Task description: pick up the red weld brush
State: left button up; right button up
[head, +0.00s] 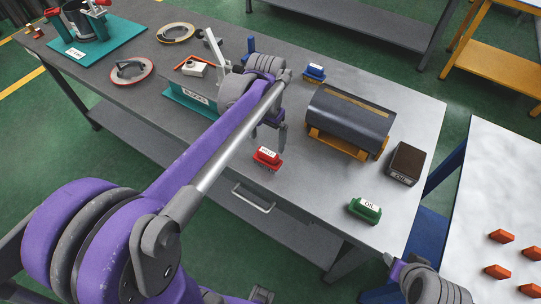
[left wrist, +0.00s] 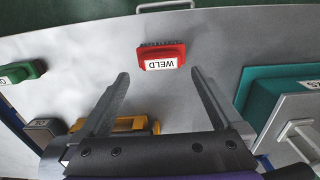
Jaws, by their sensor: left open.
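The red weld brush (head: 267,157) is a small red block with a white WELD label, lying on the grey workbench near its front edge. In the left wrist view the brush (left wrist: 161,54) shows beyond my fingertips, roughly centred between the lines of the two fingers, with dark bristles along its far side. My left gripper (head: 273,136) hangs over the bench just behind the brush. Its two fingers (left wrist: 160,76) are apart with nothing between them, and they do not surround the brush. Part of my right arm shows at the lower right of the head view, without its fingers.
A green OIL brush (head: 364,209), a dark box (head: 405,163) and a dark cylinder on a yellow cradle (head: 346,120) stand to the right. A blue brush (head: 314,72) lies behind. A teal fixture (head: 190,98) stands left. Bare bench surrounds the red brush.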

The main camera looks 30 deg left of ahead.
aim_at(268, 152)
pick_arm(q)
jog(key=shift+f, duration=0.75)
jog(key=shift+w+f, duration=0.15)
jog(key=shift+f, duration=1.45)
jog(key=shift+w+f, duration=0.1)
jog(key=shift+f, duration=1.45)
jog(key=shift+c, duration=0.3)
jog(key=c, duration=1.2)
jog(key=shift+r, duration=0.15)
notch_tip(268, 152, up, 10)
jog(key=shift+f, duration=0.1)
